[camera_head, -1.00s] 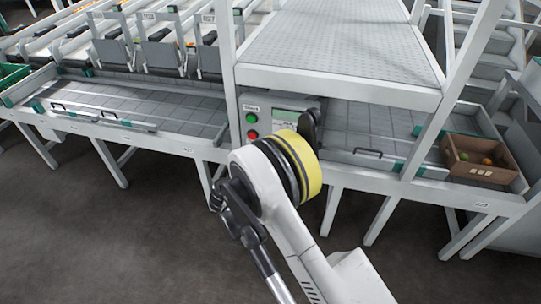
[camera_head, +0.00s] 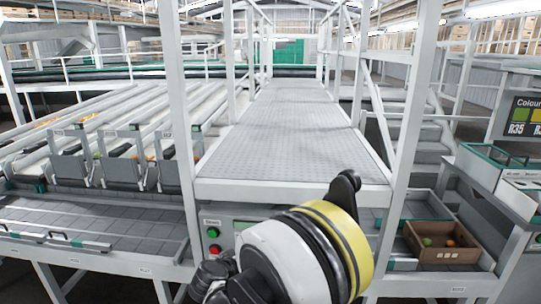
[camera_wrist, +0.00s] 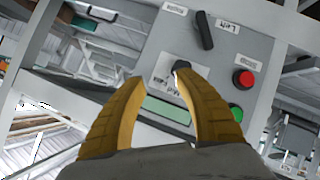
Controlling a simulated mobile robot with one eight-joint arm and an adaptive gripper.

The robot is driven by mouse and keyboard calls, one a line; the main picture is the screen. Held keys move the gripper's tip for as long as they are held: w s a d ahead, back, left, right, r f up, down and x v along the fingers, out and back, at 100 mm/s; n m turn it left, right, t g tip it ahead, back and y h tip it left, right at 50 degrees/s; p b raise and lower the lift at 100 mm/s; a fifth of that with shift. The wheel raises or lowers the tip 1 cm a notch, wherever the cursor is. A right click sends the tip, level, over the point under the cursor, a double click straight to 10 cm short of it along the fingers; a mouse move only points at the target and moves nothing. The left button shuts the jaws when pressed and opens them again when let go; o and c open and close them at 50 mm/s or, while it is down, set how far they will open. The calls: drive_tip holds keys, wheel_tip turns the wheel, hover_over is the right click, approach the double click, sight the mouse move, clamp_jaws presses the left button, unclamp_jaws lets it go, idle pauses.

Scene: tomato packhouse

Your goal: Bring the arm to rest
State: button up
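My arm (camera_head: 285,258) shows in the head view at the bottom middle, a white link with a yellow and black ring, in front of the grey control box (camera_head: 245,212). My gripper is hidden in the head view. In the wrist view my gripper (camera_wrist: 160,76) has two yellow fingers standing apart, with nothing held between them. They point at the grey panel (camera_wrist: 262,40). A small black switch (camera_wrist: 181,67) is close to the right fingertip; I cannot tell whether they touch. A larger black knob (camera_wrist: 203,30) lies beyond the fingertips.
The panel has a red button (camera_wrist: 243,78) and a green button (camera_wrist: 236,113) right of the fingers. A perforated walkway (camera_head: 290,140) stands above the box. A cardboard box (camera_head: 440,256) with several fruits is at right. Sorting lanes (camera_head: 95,130) fill the left.

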drive_tip(key=s+d+r+m+g+y, duration=0.1)
drive_tip(key=s+d+r+g, duration=0.1)
drive_tip(key=s+d+r, duration=0.65)
drive_tip(key=s+d+r+g+y, duration=0.15)
drive_tip(key=s+d+r, duration=0.35)
drive_tip(key=d, duration=0.6)
drive_tip(key=s+d+m+y, duration=0.1)
drive_tip(key=s+d, duration=0.2)
drive_tip(key=s, duration=0.6)
drive_tip(key=s+d+m+y, duration=0.1)
drive_tip(key=s+d, duration=0.2)
drive_tip(key=s, duration=0.6)
drive_tip(key=shift+s+d+r+g, duration=0.15)
drive_tip(key=shift+s+r+g, duration=0.15)
drive_tip(key=shift+r+g, duration=0.1)
